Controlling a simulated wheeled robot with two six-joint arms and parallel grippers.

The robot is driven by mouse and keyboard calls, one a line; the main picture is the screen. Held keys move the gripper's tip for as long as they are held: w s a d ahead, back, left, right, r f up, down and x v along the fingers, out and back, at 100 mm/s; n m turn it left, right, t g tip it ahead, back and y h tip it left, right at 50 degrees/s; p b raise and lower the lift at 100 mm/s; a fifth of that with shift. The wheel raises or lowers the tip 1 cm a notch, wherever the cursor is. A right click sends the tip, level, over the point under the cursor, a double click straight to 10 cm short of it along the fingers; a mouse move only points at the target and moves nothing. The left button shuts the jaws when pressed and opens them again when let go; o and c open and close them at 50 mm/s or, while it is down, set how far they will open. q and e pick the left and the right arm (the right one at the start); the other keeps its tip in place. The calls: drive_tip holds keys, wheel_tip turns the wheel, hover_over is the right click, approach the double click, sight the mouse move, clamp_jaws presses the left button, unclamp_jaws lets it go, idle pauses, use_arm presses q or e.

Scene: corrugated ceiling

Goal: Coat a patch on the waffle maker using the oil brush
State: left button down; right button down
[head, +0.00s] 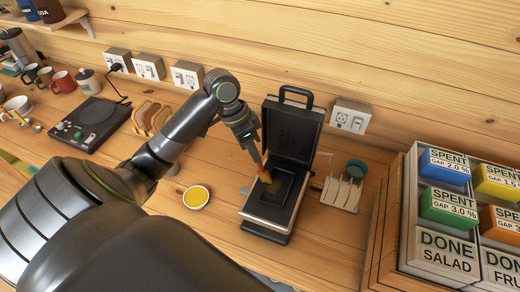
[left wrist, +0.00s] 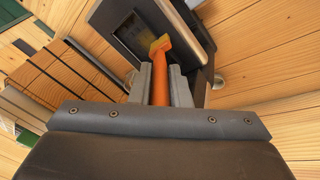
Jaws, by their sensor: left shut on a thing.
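The waffle maker (head: 292,128) stands open on the wooden counter, its black lid upright and its dark lower plate facing up. It also shows in the left wrist view (left wrist: 203,75). My left gripper (head: 256,155) is over the waffle maker and shut on the oil brush (left wrist: 163,78), which has an orange handle and a yellowish head. The brush head points down at the lower plate; whether it touches cannot be told. A yellowish patch (head: 272,184) shows on the plate beside the brush. A small bowl of yellow oil (head: 196,197) sits left of the waffle maker. My right gripper is not in view.
A rack with white pieces (head: 342,193) and a teal round item (head: 357,168) stand right of the waffle maker. A wooden crate (head: 392,215) with labelled boxes is further right. Bread slices (head: 150,118), a black hot plate (head: 92,122) and mugs lie left.

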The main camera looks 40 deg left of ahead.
use_arm(q)
drive_tip(key=a, duration=0.1)
drive_tip(key=w+a, duration=0.1)
drive_tip(key=a, duration=0.3)
drive_tip(key=shift+w+f, duration=0.1)
drive_tip(key=shift+w, duration=0.3)
idle(2.9)
drive_tip(key=shift+d, duration=0.15)
